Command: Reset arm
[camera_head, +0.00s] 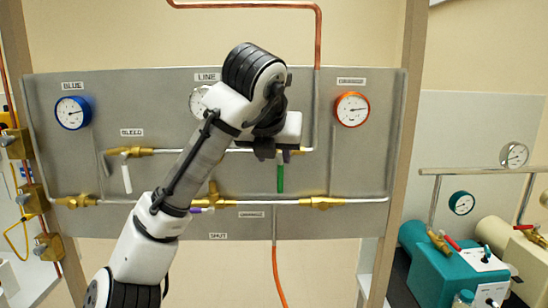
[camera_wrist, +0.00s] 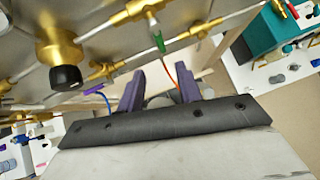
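My arm reaches up in front of a grey gauge panel (camera_head: 90,210). My gripper (camera_head: 279,157) is seen before the panel's right half, between the middle gauge and the orange gauge. In the wrist view my gripper (camera_wrist: 161,82) has two purple fingers standing apart, with nothing held between them. A green valve handle (camera_head: 280,180) hangs down just below the gripper in the head view. In the wrist view the green handle (camera_wrist: 159,43) lies beyond the fingertips and looks clear of them.
The panel bears a blue gauge (camera_head: 73,112), an orange gauge (camera_head: 352,109), a white handle (camera_head: 127,179) and brass fittings. In the wrist view a black knob (camera_wrist: 66,78) protrudes at left. Teal equipment (camera_head: 450,270) stands at right. A wooden post (camera_head: 398,150) flanks the panel.

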